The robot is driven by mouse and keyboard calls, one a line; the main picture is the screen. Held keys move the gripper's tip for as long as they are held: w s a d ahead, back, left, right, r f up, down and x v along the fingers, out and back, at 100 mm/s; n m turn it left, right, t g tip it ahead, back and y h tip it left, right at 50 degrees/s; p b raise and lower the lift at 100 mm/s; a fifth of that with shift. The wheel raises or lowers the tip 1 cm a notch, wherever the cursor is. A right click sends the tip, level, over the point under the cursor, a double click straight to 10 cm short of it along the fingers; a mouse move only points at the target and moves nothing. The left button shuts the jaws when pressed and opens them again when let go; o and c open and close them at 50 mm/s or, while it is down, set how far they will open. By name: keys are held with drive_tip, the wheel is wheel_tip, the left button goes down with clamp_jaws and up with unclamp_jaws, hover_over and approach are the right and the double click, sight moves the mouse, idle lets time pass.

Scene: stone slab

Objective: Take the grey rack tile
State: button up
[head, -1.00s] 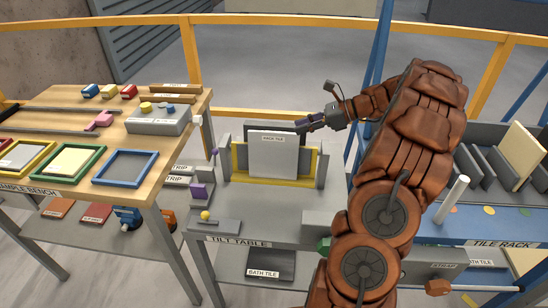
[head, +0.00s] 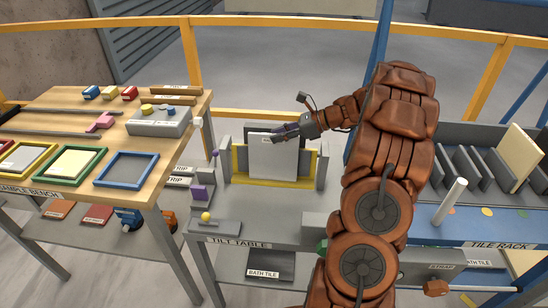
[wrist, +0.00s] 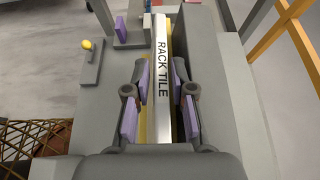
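The grey rack tile (head: 274,161) stands upright in the yellow-edged fixture on the tilt table (head: 235,201). In the wrist view the tile (wrist: 162,30) runs up the middle, with "RACK TILE" printed along its edge. My gripper (head: 281,137) is at the tile's top edge. In the wrist view my gripper (wrist: 161,85) is open, with purple-padded fingers on either side of the tile. The pads are very near the tile's faces; I cannot tell if either touches. The tile's lower end is hidden by the fixture.
The sample bench (head: 185,100) with coloured frames stands at left. The tile rack (head: 500,243) with upright dividers and a cream tile (head: 525,155) is at right. A bath tile (head: 270,264) lies on the shelf below. A yellow-knobbed lever (head: 205,217) stands at the table's front left.

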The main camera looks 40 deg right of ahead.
clamp_jaws()
drive_tip(key=shift+r, duration=0.1)
idle(0.6)
